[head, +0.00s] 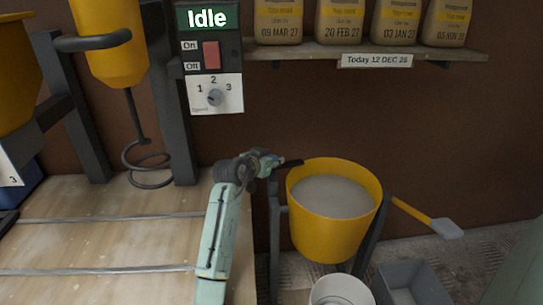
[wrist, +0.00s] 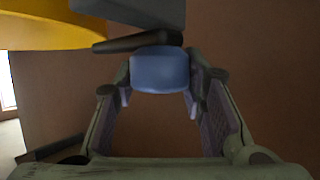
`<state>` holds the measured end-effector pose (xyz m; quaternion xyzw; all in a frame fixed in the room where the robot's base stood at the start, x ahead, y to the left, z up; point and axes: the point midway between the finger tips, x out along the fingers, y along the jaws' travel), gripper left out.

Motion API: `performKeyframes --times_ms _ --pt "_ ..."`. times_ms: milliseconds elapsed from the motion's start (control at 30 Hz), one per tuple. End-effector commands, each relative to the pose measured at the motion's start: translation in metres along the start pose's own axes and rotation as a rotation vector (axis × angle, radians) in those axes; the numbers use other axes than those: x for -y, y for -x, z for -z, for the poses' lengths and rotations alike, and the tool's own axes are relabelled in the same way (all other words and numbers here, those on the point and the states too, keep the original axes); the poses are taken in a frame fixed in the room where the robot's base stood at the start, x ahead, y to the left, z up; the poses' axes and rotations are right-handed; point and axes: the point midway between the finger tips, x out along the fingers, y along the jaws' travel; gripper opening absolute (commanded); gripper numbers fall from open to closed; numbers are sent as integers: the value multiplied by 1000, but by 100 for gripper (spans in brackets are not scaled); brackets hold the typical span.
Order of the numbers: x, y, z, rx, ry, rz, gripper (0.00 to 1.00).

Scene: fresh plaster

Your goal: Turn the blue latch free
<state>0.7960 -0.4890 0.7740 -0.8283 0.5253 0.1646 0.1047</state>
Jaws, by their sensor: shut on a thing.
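The blue latch (wrist: 160,72) shows in the wrist view as a rounded blue block between the two fingers of my gripper (wrist: 159,96). The fingers are shut on it, one on each side. A dark bar (wrist: 130,42) lies just beyond the blue part. In the head view my gripper (head: 266,162) is at the left rim of the yellow tub (head: 331,232), which holds grey plaster. There the latch is mostly hidden by the fingers, and a short dark bar (head: 292,163) sticks out towards the tub.
The tub hangs in a dark stand (head: 275,240). Below are a white bucket (head: 340,290) and a grey bin (head: 412,285). A yellow-handled tool (head: 425,218) leans at right. A mixer (head: 108,45) with a whisk stands left over the wooden bench (head: 110,240). The panel sign (head: 207,17) reads Idle.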

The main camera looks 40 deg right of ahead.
Motion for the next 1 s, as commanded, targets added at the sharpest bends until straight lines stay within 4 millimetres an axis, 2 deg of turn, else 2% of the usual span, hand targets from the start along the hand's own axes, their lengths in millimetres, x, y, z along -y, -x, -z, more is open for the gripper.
performKeyframes --times_ms 267,1000 --pt "-4 1 4 0 98 229 0" --pt "-3 -3 -2 -3 361 873 0"
